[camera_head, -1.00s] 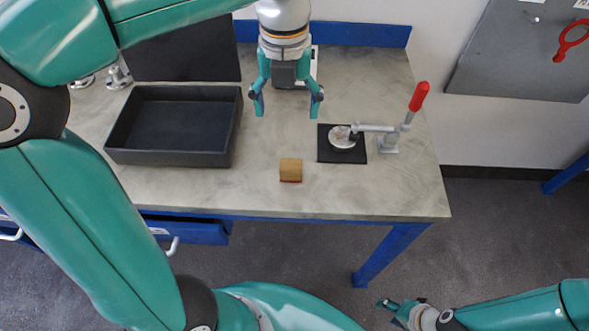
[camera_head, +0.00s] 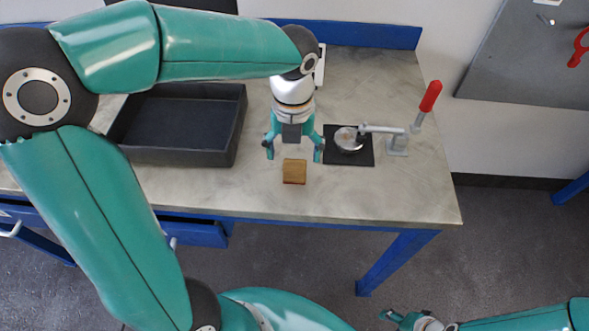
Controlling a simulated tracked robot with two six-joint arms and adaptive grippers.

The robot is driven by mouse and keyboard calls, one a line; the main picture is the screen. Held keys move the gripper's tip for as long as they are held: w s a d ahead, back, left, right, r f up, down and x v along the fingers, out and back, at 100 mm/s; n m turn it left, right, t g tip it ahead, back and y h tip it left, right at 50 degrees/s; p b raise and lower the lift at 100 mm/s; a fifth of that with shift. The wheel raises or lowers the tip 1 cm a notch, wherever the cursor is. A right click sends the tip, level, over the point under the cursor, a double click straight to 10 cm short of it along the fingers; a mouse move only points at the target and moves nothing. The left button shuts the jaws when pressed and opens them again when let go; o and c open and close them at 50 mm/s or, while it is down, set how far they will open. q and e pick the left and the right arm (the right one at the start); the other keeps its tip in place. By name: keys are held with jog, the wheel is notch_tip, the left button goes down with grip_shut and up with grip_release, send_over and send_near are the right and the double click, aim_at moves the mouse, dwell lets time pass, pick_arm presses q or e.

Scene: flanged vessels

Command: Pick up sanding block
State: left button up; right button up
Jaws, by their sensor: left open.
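The sanding block (camera_head: 294,171) is a small tan-brown block on the grey workbench near its front edge. My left gripper (camera_head: 294,156) is open and empty, its fingers pointing down and toward the front edge. In the picture its fingertips lie just above the block, one to each side of it. I cannot tell how high the gripper is over the bench. My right gripper (camera_head: 388,315) is low at the bottom of the view, away from the bench. Its jaws are too small to read.
A black open tray (camera_head: 240,128) stands left of the block. To the right, a toggle clamp with a red handle (camera_head: 430,96) presses on a round metal piece on a black plate (camera_head: 362,157).

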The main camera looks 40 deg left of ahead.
aim_at(295, 164)
pick_arm(q)
jog(key=f, duration=0.5)
jog(key=shift+d, duration=0.2)
jog(key=shift+c, duration=0.3)
jog(key=c, duration=1.2)
jog(key=shift+r, duration=0.1)
notch_tip(295, 164, up, 20)
jog(key=p, duration=0.2)
